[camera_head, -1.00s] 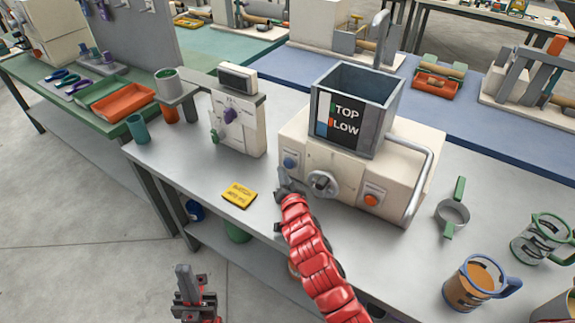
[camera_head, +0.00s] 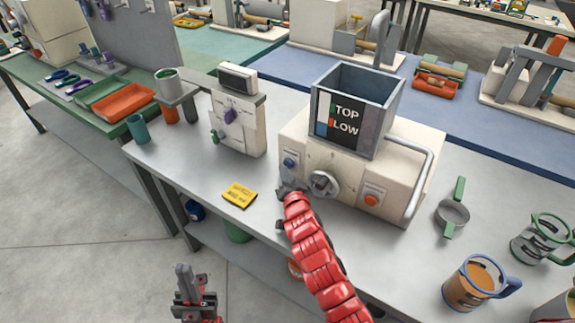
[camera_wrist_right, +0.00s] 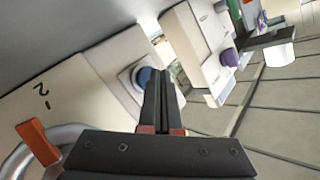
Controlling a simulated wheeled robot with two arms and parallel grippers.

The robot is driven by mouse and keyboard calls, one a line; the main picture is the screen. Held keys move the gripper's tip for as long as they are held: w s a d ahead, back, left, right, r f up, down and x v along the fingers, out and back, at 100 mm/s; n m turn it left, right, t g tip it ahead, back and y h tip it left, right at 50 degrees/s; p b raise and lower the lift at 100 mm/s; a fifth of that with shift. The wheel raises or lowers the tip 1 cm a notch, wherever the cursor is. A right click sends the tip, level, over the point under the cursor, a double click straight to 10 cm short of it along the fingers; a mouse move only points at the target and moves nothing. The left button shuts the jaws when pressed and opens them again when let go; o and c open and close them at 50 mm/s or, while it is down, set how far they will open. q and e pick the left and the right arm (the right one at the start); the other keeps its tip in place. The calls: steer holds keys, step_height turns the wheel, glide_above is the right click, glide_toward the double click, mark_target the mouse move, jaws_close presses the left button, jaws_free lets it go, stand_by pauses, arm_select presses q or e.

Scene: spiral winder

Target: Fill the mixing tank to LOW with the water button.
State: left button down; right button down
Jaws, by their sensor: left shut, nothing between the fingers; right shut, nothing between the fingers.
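The cream mixing machine (camera_head: 323,160) stands on the grey table with an open grey tank (camera_head: 388,110) on top. My right gripper (camera_head: 286,188) is shut and empty, just below the button; contact cannot be told. In the wrist view its fingers (camera_wrist_right: 160,75) partly cover the button. My left gripper (camera_head: 183,272) is shut and empty, low at the left.
A grey dial (camera_head: 323,184) and an orange button (camera_head: 372,200) are right of the blue button. A yellow card (camera_head: 240,195) lies near the table's front edge. A second cream device (camera_head: 238,130) stands left.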

steer(key=shift+w+d, duration=0.2)
steer(key=shift+w, duration=0.1)
stand_by(2.0)
steer(key=shift+s+a+f+b, duration=0.15)
steer(key=shift+s+a+b, duration=0.2)
steer(key=shift+s+b, duration=0.15)
steer(key=shift+s+a, duration=0.1)
steer(key=shift+s, duration=0.05)
steer(key=s+a+b, duration=0.2)
steer(key=s+b, duration=0.1)
steer(key=shift+a+b, duration=0.2)
steer(key=shift+b, duration=0.1)
steer(key=shift+s+a+b, duration=0.3)
steer(key=shift+s+b, duration=0.05)
steer(key=shift+s, duration=0.2)
